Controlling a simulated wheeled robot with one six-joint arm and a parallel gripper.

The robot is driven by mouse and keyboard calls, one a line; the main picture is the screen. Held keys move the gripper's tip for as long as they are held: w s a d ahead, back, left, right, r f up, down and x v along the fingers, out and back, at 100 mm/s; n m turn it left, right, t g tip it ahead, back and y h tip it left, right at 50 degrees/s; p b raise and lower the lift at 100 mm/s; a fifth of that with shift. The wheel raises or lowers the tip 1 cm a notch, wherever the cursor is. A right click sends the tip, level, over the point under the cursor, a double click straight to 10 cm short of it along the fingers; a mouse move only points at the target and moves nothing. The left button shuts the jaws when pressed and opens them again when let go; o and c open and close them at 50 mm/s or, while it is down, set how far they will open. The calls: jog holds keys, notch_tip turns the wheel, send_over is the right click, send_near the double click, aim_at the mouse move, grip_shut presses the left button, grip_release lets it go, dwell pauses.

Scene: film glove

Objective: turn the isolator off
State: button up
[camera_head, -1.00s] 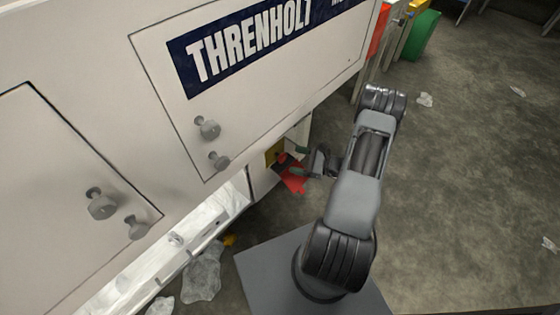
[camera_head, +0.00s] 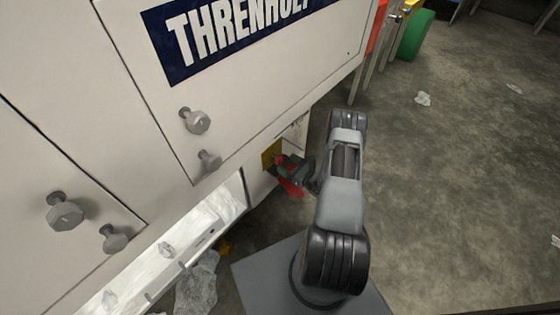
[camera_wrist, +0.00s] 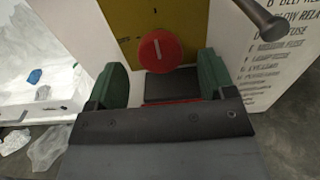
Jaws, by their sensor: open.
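The isolator shows in the wrist view as a round red knob (camera_wrist: 160,50) with a pale bar, nearly upright, on a yellow plate (camera_wrist: 121,14). Small marks on the plate are too blurred to read surely. My gripper (camera_wrist: 162,68) is open, with one green finger to the lower left of the knob and one to the lower right. The knob lies just beyond and between the fingertips; I cannot tell whether they touch it. In the head view the yellow plate (camera_head: 268,153) is on the low cabinet, and my gripper (camera_head: 289,168) largely covers the knob.
A grey rod with a rounded end (camera_wrist: 262,20) juts out to the right of the plate. A white label panel (camera_wrist: 285,60) lies behind it. Crumpled clear film (camera_head: 196,284) lies on the floor at lower left. Grey knobs (camera_head: 195,120) stick out from the cabinet door above.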

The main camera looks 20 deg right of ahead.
aim_at(282, 160)
jog(key=shift+b+x, duration=0.3)
jog(key=shift+x, duration=1.85)
jog(key=c, duration=0.9)
